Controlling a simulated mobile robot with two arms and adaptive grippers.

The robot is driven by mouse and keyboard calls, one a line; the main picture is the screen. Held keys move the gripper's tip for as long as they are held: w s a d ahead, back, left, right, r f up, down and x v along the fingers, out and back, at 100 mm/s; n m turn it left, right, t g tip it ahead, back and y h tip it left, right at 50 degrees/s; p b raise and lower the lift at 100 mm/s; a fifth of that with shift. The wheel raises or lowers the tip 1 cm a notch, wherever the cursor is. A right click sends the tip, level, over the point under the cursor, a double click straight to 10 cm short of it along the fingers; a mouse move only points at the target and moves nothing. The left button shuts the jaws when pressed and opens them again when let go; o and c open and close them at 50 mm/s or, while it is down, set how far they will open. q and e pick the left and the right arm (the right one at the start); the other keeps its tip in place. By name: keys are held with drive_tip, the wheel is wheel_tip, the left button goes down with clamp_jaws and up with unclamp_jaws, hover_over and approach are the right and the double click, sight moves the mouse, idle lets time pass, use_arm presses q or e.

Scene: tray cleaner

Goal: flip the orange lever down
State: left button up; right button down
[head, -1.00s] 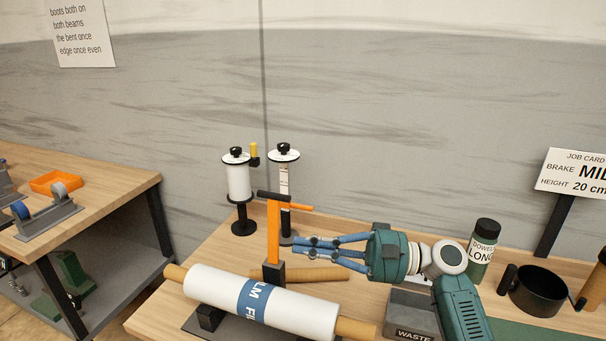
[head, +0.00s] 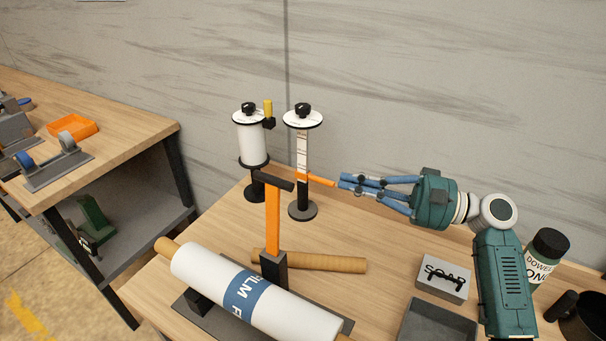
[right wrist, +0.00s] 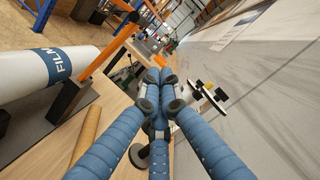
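An upright orange bar (head: 272,222) with a black crosspiece on top rises from a black block behind the film roll (head: 255,292); the bar also shows in the right wrist view (right wrist: 106,55). A thinner orange rod (head: 320,181) sticks out to the right from the slim post of a black-based stand (head: 302,211). I cannot tell for sure which one is the lever. My right gripper (head: 342,182) has its blue fingers drawn together, tips at the thin rod's free end; contact is unclear. In the right wrist view its fingers (right wrist: 157,78) meet, nothing visible between them. My left gripper is out of view.
A white spool stand (head: 252,145) with a yellow peg is left of the slim stand. A brown tube (head: 320,262) lies behind the film roll. A soap block (head: 443,278), a grey bin (head: 437,322) and a dowel jar (head: 546,258) are on the right.

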use_arm(q)
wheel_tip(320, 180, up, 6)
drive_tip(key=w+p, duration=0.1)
drive_tip(key=p, duration=0.5)
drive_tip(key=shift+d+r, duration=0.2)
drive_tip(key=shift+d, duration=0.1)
use_arm(e)
drive_tip(key=a+r, duration=0.1)
drive_tip(key=a, duration=1)
drive_tip(key=shift+w+a+r, duration=0.15)
drive_tip(key=shift+w+r, duration=0.15)
drive_tip(key=shift+r, duration=0.1)
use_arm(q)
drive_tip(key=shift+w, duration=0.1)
